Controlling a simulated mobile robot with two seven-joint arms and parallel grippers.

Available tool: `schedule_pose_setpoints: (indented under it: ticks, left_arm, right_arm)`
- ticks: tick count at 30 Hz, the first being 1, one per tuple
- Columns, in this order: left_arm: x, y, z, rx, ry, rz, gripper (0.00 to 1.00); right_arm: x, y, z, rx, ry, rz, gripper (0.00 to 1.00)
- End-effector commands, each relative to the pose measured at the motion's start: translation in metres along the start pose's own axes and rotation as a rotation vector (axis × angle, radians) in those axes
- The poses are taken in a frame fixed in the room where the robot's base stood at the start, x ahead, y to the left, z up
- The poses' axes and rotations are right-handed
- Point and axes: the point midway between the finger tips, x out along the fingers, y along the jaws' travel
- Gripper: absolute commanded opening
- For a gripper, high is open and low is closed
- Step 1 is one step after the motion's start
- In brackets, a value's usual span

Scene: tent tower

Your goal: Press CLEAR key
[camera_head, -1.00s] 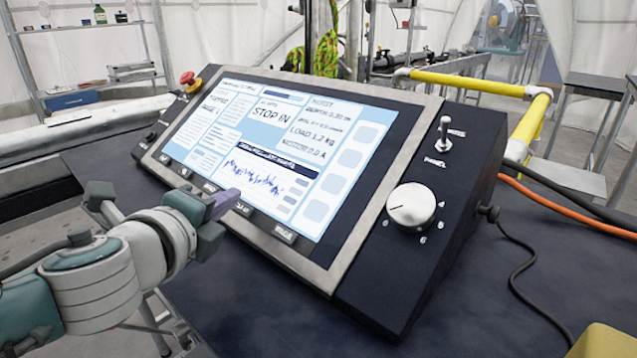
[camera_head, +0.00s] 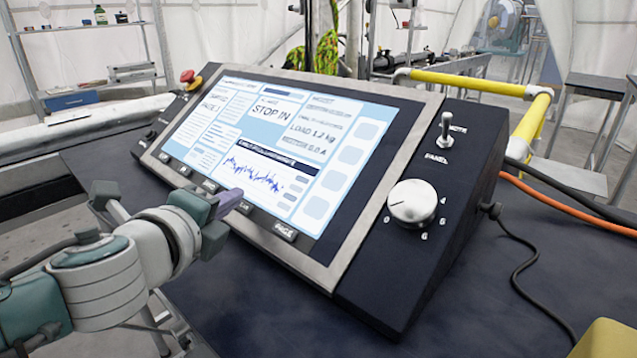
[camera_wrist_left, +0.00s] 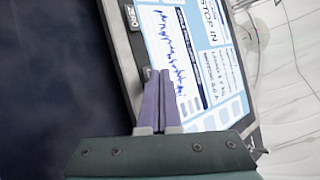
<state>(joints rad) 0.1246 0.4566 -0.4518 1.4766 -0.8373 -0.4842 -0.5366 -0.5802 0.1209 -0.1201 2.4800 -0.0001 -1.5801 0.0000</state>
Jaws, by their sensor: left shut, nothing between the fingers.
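The tilted control console (camera_head: 430,250) stands on a dark tabletop, with a lit screen (camera_head: 262,150) reading "STOP IN". A row of dark keys runs along the screen's lower frame. The rightmost key (camera_head: 285,231) seems to read PAGE. The key beside it (camera_head: 246,209) is partly hidden by my fingers, and I cannot read its full label. A ZERO key (camera_wrist_left: 132,17) shows in the left wrist view. I cannot make out a CLEAR label. My left gripper (camera_head: 230,200) is shut and empty, its purple fingertips (camera_wrist_left: 160,78) over the key row; I cannot tell whether they touch.
A white dial (camera_head: 412,203) and a toggle switch (camera_head: 445,130) are on the console's right side. A red emergency knob (camera_head: 188,77) is at its far left corner. Cables, including an orange one (camera_head: 570,208), lie on the right. The tabletop before the console is clear.

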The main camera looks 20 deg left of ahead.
Motion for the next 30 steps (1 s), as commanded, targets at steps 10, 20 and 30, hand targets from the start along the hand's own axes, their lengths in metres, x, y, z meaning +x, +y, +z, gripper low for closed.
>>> schedule_pose_setpoints:
  ticks: [10,20,30]
  left_arm:
    - [0.0019,0.0016,-0.0014,0.000,0.000,0.000,0.00]
    - [0.0047,0.0039,-0.0034,0.000,0.000,0.000,0.00]
    - [0.0043,0.0034,-0.0033,0.000,0.001,0.001,0.00]
  right_arm:
    - [0.0026,0.0000,0.0009,0.000,0.000,0.000,0.50]
    - [0.0052,-0.0002,0.0014,0.000,0.002,0.000,0.50]
    - [0.0044,-0.0002,0.0012,0.000,0.002,0.000,0.50]
